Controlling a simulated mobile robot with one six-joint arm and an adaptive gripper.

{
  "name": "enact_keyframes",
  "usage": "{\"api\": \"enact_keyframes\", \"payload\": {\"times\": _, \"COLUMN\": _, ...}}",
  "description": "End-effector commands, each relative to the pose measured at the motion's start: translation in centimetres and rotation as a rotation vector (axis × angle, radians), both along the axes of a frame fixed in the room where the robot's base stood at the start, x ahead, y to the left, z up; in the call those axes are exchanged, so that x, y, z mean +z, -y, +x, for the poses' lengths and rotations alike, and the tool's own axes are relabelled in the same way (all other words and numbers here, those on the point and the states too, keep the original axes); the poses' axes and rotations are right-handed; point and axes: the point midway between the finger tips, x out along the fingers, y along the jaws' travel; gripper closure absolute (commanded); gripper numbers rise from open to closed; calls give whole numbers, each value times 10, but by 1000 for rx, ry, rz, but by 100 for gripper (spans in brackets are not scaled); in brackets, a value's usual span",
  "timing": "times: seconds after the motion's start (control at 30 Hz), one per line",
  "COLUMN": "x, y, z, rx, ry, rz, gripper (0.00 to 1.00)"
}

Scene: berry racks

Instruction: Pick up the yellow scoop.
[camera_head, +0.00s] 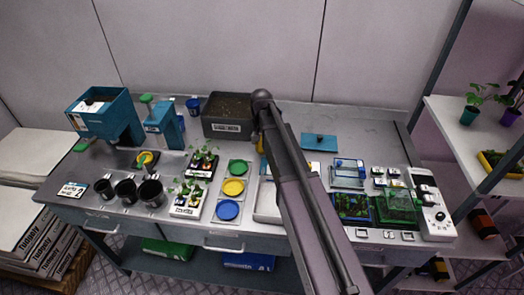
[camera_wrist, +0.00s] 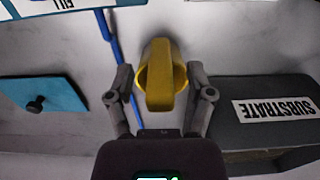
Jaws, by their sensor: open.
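The yellow scoop (camera_wrist: 160,88) shows in the wrist view, with its rounded, open part between my fingers. My gripper (camera_wrist: 160,74) is open, with one finger on each side of the scoop and a visible gap on both sides. I cannot tell how deep the fingers reach around it. In the head view, only a sliver of the yellow scoop (camera_head: 261,145) shows beside my arm. My arm hides the gripper there.
The dark substrate bin (camera_head: 228,112) stands close to the scoop; it also shows in the wrist view (camera_wrist: 262,88). A blue lid with a knob (camera_wrist: 42,95) lies on the other side. A blue rod (camera_wrist: 113,50) runs near one finger. Trays, cups and plants crowd the bench (camera_head: 285,107).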

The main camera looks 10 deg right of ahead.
Motion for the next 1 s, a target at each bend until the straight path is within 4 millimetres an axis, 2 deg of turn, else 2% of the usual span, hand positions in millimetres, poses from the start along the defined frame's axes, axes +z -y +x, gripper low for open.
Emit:
{"api": "enact_keyframes", "payload": {"times": 0.03, "x": -7, "y": 0, "z": 0, "rx": 0, "ry": 0, "rz": 0, "gripper": 31}}
{"api": "enact_keyframes", "payload": {"times": 0.2, "x": -13, "y": 0, "z": 0, "rx": 0, "ry": 0, "rz": 0, "gripper": 31}}
{"api": "enact_keyframes", "payload": {"times": 0.83, "x": -12, "y": 0, "z": 0, "rx": 0, "ry": 0, "rz": 0, "gripper": 31}}
{"api": "enact_keyframes", "payload": {"times": 0.87, "x": -12, "y": 0, "z": 0, "rx": 0, "ry": 0, "rz": 0, "gripper": 34}}
{"api": "enact_keyframes", "payload": {"times": 1.0, "x": -12, "y": 0, "z": 0, "rx": 0, "ry": 0, "rz": 0, "gripper": 76}}
